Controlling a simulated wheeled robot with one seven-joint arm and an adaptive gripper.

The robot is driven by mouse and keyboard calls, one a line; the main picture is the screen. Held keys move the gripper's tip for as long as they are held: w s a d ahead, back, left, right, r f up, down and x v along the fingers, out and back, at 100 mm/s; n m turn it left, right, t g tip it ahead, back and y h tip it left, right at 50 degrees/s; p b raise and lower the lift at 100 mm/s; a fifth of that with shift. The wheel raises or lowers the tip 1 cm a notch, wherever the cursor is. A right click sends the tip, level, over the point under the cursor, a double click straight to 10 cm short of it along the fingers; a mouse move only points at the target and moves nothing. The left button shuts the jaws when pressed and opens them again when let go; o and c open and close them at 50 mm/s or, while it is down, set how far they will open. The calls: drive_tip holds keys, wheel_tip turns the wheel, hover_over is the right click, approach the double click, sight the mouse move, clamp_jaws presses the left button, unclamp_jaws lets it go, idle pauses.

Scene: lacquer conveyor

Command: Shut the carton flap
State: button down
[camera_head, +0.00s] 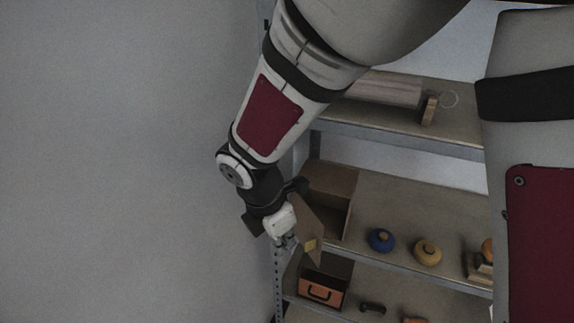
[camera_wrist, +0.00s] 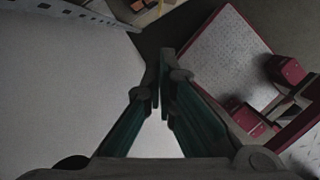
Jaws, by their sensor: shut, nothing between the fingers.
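The brown carton (camera_head: 343,190) lies on the middle shelf at its left end, its open side facing out. I cannot make out the carton or flap there.
The middle shelf (camera_head: 390,210) also holds a blue round object (camera_head: 381,240) and a yellow one (camera_head: 427,252). A perforated upright (camera_head: 280,285) stands close to my gripper. A bare grey wall (camera_head: 120,160) fills the left.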

sight(320, 234)
drive_tip(key=w+d+f+p, duration=0.1)
drive_tip(key=w+d+f, duration=0.2)
drive_tip(key=d+f, duration=0.1)
drive_tip(key=shift+x, duration=0.75)
drive_tip(key=shift+w, duration=0.2)
drive_tip(key=shift+w+d+n, duration=0.1)
drive_tip(key=shift+d+n, duration=0.15)
drive_tip(key=shift+n, duration=0.05)
drive_tip(key=shift+w+d+n+t+y, duration=0.15)
drive_tip(key=shift+w+d+n, duration=0.1)
drive_tip(key=shift+d+n, duration=0.3)
drive_tip(key=shift+w+d+n+t+y, duration=0.1)
drive_tip(key=shift+w+d+n, duration=0.1)
drive_tip(key=shift+d+n, duration=0.3)
drive_tip(key=shift+w+d+n+t+y, duration=0.15)
drive_tip(key=shift+w+d+n, duration=0.15)
drive_tip(key=shift+d, duration=0.4)
drive_tip(key=shift+w+d+n, duration=0.55)
drive_tip(key=shift+d+n, duration=0.05)
drive_tip(key=shift+d, duration=0.15)
drive_tip(key=shift+w+d+n, duration=0.55)
drive_tip(key=shift+w+d, duration=0.05)
drive_tip(key=shift+d, duration=0.15)
